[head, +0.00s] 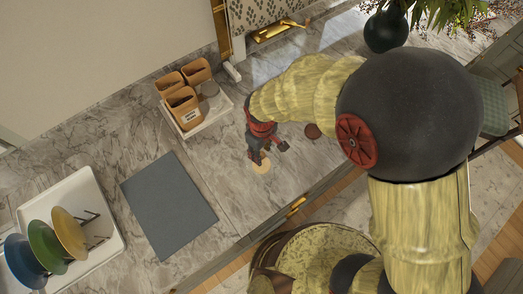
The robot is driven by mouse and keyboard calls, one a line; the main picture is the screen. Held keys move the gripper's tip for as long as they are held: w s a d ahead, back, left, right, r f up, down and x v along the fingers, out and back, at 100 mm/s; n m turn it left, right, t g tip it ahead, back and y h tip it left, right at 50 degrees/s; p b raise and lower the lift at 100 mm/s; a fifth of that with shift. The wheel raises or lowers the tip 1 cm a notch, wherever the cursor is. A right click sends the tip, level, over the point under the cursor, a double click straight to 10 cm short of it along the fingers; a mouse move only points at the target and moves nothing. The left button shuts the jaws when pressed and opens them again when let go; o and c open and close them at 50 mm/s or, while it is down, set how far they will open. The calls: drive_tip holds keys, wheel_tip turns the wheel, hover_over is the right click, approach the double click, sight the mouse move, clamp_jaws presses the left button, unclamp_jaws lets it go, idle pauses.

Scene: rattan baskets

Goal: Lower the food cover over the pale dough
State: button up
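My gripper (269,151), red and dark grey, points down over the marble counter near the middle of the head view. Its two fingers are spread apart, with nothing clearly seen between them. A small, round, pale piece, which looks like the dough (261,167), shows just below the fingertips; the gripper hides part of it. I cannot tell whether they touch. A small brown round thing (312,131) lies right of the gripper, close to my arm; I cannot tell what it is. I cannot make out a food cover; my arm hides part of the counter.
A grey mat (168,205) lies left of the gripper. A white tray with brown containers (184,106) stands up-left. A white tray (105,212) with coloured plates in a rack (71,232) is at far left. A dark vase (385,31) stands at the back. The counter's front edge runs below the gripper.

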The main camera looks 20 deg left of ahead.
drive_tip(key=shift+r, duration=0.1)
wheel_tip(320, 180, up, 12)
idle(0.7)
